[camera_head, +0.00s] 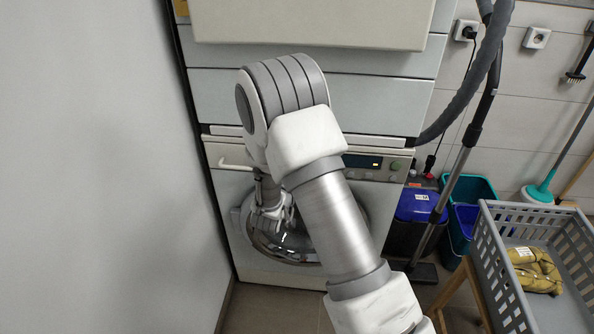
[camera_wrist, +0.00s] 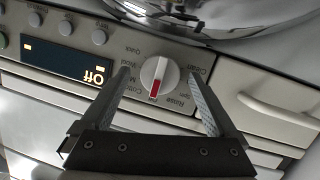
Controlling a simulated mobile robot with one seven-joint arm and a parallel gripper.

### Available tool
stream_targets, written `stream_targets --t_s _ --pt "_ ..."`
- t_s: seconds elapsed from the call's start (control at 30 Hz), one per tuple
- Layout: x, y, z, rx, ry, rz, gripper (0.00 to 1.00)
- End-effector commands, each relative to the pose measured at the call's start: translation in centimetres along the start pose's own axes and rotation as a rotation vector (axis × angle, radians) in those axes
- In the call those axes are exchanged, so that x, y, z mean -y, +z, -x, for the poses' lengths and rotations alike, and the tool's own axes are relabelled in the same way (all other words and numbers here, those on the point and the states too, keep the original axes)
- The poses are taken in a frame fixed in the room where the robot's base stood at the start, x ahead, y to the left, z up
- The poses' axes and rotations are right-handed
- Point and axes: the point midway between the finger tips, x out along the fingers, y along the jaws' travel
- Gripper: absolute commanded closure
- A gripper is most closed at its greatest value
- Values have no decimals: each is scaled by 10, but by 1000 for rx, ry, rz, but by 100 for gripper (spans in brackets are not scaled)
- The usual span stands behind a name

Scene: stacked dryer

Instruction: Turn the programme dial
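The programme dial (camera_wrist: 159,77) is a round white knob with a red pointer mark, on the machine's light control panel. In the wrist view the panel appears upside down and the red mark points down in the picture, near printed programme names. My gripper (camera_wrist: 160,73) is open, with one finger on each side of the dial; I cannot tell whether either finger touches it. The display (camera_wrist: 67,61) reads "Off".
Several round buttons (camera_wrist: 99,37) sit beside the display. A light drawer handle (camera_wrist: 275,108) is right of the dial in the wrist view. The round door (camera_head: 285,240) is below the panel. A grey basket (camera_head: 500,270) and a blue-lidded bin (camera_head: 418,205) stand to the right.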

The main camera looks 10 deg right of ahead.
Motion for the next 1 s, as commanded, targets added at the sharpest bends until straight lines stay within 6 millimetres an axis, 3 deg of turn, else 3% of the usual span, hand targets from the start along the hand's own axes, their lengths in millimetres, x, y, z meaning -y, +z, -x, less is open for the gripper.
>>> stream_targets --t_s 0.23,0.37,1.0 --pt "0 0 2 0 -1 0 6" --pt "1 -2 13 0 -3 1 6" --pt "1 -2 153 0 -4 1 6"
